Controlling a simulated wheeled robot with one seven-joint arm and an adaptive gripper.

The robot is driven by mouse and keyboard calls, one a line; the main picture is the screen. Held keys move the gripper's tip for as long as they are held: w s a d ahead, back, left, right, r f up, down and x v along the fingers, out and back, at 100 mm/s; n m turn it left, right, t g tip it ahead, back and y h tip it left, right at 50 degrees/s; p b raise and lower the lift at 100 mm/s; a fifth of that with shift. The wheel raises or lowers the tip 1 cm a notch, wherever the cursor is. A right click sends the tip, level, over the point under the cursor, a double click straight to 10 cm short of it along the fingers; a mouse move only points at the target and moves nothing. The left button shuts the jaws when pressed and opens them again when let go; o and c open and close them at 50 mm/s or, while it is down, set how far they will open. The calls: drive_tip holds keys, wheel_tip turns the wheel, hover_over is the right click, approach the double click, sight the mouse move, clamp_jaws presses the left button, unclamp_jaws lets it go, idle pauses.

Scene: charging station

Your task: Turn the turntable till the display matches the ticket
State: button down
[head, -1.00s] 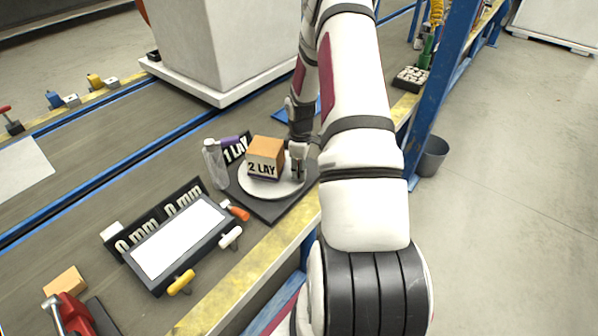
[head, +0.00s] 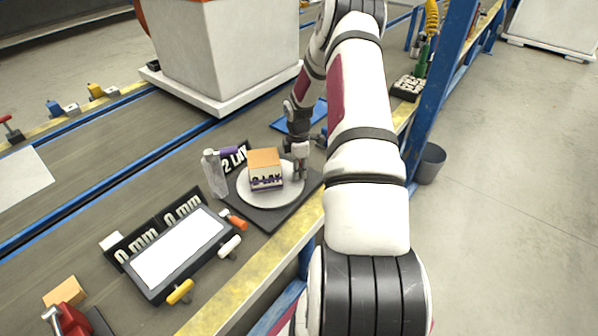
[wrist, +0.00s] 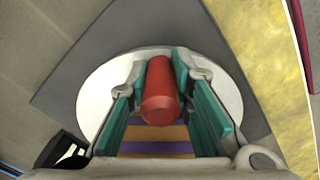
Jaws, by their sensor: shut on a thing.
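The turntable's round white disc (head: 254,197) lies on a dark square base (head: 270,218); the disc also shows in the wrist view (wrist: 95,98). On it stands an orange-brown box (head: 264,158) with a ticket (head: 266,182) on its front that seems to read "2 LAY". The black display (head: 235,160) behind the disc shows "2 LAY" in white, partly covered. My gripper (head: 299,175) is at the disc's right side, beside the box. In the wrist view its teal pads are shut on an upright red peg (wrist: 161,92) above the disc.
A clear bottle (head: 214,175) with a purple item (head: 230,151) stands left of the disc. A white-screened panel (head: 180,248) with coloured handles and a "0 mm" board (head: 150,238) is to the left. The yellow bench edge (head: 250,280) runs in front.

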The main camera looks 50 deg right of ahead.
drive_tip(key=shift+w+d+n, duration=0.2)
drive_tip(key=shift+w+n, duration=0.05)
drive_tip(key=shift+n, duration=0.15)
idle(0.4)
drive_tip(key=c, duration=1.4)
unclamp_jaws()
wheel_tip(320, 180, up, 12)
drive_tip(key=shift+w, duration=0.1)
